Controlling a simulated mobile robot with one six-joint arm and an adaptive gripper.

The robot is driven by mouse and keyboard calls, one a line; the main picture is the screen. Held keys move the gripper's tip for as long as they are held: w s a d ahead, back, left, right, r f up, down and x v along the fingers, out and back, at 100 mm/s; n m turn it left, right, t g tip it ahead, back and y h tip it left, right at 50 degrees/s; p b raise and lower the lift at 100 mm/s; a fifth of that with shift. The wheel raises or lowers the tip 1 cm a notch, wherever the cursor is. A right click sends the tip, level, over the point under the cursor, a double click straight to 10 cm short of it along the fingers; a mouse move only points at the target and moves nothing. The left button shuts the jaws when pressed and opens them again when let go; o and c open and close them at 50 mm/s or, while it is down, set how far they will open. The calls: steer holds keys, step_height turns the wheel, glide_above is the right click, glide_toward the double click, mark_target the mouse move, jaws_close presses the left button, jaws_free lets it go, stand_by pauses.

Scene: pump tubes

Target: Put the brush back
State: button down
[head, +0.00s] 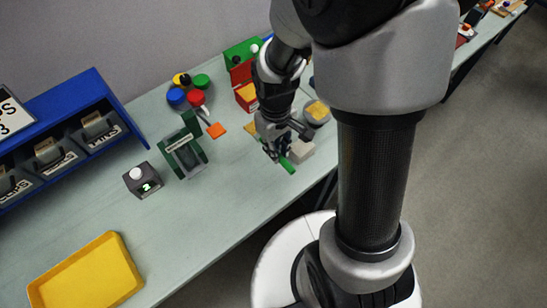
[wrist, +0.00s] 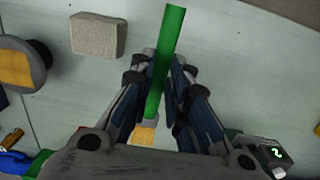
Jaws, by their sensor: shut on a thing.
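The brush (wrist: 168,50) has a long green handle and pale yellow bristles, which show lower down in the wrist view between the fingers. In the head view a short length of the green brush handle (head: 288,165) sticks out below my gripper (head: 275,152), near the front edge of the table. In the wrist view my gripper (wrist: 164,63) is shut on the handle, one finger on each side. In the head view the fingers and arm hide the rest of the brush. I cannot tell whether it touches the table.
A green stand (head: 184,147), a dark box with a white knob (head: 142,180), and a yellow tray (head: 88,276) stand leftward. Colored round jars (head: 177,97) are behind.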

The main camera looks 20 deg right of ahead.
mark_target(276, 169)
step_height(276, 169, down, 8)
steer(key=shift+f+b, duration=0.1)
steer(key=shift+b, duration=1.15)
steer(key=shift+r, duration=0.2)
steer(key=shift+f, duration=0.1)
steer(key=c, duration=1.5)
jaws_free()
steer(key=shift+c, duration=0.2)
